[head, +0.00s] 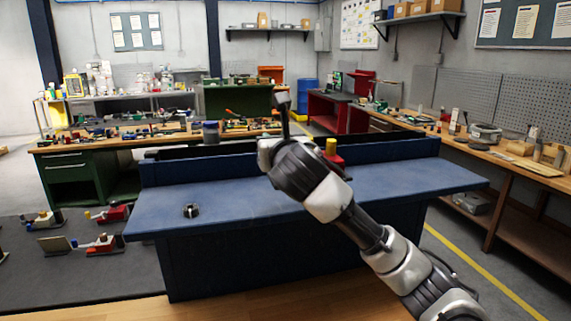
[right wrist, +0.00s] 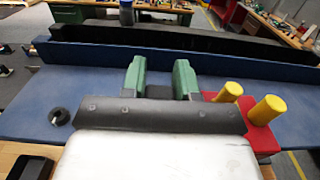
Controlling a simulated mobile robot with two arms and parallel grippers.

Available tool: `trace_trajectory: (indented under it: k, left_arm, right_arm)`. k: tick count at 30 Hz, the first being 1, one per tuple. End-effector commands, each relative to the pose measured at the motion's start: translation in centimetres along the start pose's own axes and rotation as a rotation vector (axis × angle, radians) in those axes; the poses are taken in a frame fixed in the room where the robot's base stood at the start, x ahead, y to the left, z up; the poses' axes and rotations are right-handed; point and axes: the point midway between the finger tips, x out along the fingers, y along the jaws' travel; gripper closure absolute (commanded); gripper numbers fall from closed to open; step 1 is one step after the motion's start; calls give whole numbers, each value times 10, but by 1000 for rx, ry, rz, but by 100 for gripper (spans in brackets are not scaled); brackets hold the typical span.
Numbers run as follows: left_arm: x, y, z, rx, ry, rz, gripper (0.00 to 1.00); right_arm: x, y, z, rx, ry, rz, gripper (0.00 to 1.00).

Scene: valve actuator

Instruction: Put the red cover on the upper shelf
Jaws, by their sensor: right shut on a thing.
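A red part with two yellow knobs, which looks like the red cover (right wrist: 262,141), is at the right of my right gripper (right wrist: 160,72) in the right wrist view. It also shows in the head view, where its red body (head: 338,161) is partly behind my right arm, over the blue bench. My right gripper's green fingers stand apart, with the red part against the right finger; the grip itself is hidden behind the palm. In the head view my forearm hides the fingers. A raised ledge (head: 220,164) runs along the back of the blue bench. My left gripper is not in view.
The blue bench top (head: 240,205) is mostly clear. A small black ring (head: 191,210) lies on its left part. A blue-grey jar (head: 211,132) stands behind the ledge. Wall shelves (head: 420,18) and cluttered workbenches surround the area. Red devices (head: 102,243) stand on the floor mat at left.

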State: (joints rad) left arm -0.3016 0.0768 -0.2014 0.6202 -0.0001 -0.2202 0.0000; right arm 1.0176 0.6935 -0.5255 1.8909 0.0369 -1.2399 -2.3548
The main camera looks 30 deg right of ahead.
Motion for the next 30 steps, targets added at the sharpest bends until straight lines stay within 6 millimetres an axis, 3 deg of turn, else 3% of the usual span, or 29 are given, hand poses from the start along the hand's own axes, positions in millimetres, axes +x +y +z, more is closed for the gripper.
trace_trajectory:
  k: [4,10,14,22,30]
  left_arm:
    - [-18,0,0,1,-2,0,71]
    - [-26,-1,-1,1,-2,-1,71]
    - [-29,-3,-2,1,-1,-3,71]
    - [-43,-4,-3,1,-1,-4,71]
    - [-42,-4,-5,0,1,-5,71]
  right_arm:
    - [34,-6,-16,2,3,-2,100]
    - [61,-11,-33,1,-3,0,100]
    - [65,-12,-41,1,-3,1,100]
    - [65,-12,-74,1,-2,1,100]
    - [65,-12,-78,0,-6,1,100]
